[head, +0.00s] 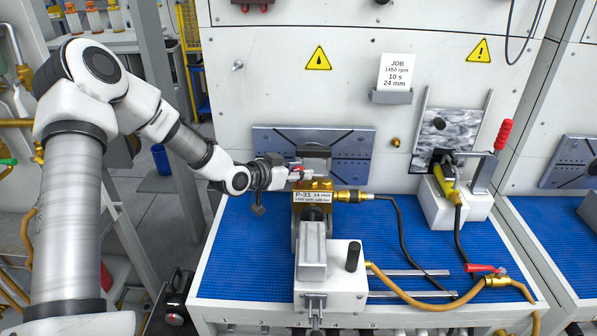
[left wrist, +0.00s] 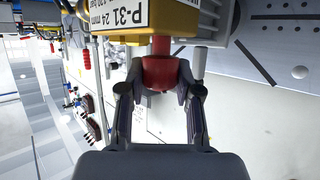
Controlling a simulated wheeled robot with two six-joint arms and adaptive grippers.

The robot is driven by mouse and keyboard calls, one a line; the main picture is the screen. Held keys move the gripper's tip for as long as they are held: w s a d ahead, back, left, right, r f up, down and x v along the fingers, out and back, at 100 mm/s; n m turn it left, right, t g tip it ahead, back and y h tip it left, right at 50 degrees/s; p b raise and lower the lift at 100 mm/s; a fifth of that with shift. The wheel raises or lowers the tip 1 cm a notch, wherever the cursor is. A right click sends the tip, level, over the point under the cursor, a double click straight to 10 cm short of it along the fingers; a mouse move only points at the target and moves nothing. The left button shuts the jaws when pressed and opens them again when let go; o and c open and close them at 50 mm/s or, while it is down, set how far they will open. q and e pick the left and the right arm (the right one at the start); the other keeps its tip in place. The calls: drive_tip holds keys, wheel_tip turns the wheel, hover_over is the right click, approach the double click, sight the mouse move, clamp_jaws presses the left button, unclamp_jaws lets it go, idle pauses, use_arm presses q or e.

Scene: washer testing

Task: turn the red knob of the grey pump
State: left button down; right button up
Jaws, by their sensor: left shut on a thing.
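The pump labelled P-31 24 mm (head: 313,197) stands on the blue mat in the middle of the bench. Its labelled block looks brass-yellow, with a grey body (head: 312,245) in front of it. The red knob (left wrist: 160,73) sticks out from the yellow block in the left wrist view, between my fingers. My left gripper (head: 288,175) reaches in from the left to the top left side of the pump, and it is shut on the red knob. The gripper hides most of the knob in the head view. My right gripper is not in view.
A brass coupling and hose (head: 352,196) leave the pump's right side. A clamp stand with a red handle (head: 503,136) is at the right, and a red-handled valve (head: 485,268) at the front right. A job card (head: 397,71) hangs on the panel. The left mat is clear.

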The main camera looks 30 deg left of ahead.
use_arm(q)
drive_tip(key=shift+s+d+f, duration=0.1)
drive_tip(key=shift+f, duration=0.1)
drive_tip(key=n+y, duration=0.3)
drive_tip(key=y, duration=0.1)
drive_tip(key=shift+d+f+n+b, duration=0.1)
drive_tip(key=shift+n+b, duration=0.2)
drive_tip(key=shift+n, duration=0.1)
drive_tip(key=n+y, duration=0.2)
drive_tip(key=y, duration=0.1)
drive_tip(key=shift+n+g+y, duration=0.3)
drive_tip(key=n+g+y+p, duration=0.1)
drive_tip(key=n+y, duration=0.1)
drive_tip(key=shift+n+y, duration=0.3)
drive_tip(key=shift+n+g+y+p, duration=0.65)
drive_tip(key=shift+n+g+y, duration=0.45)
drive_tip(key=shift+n, duration=0.2)
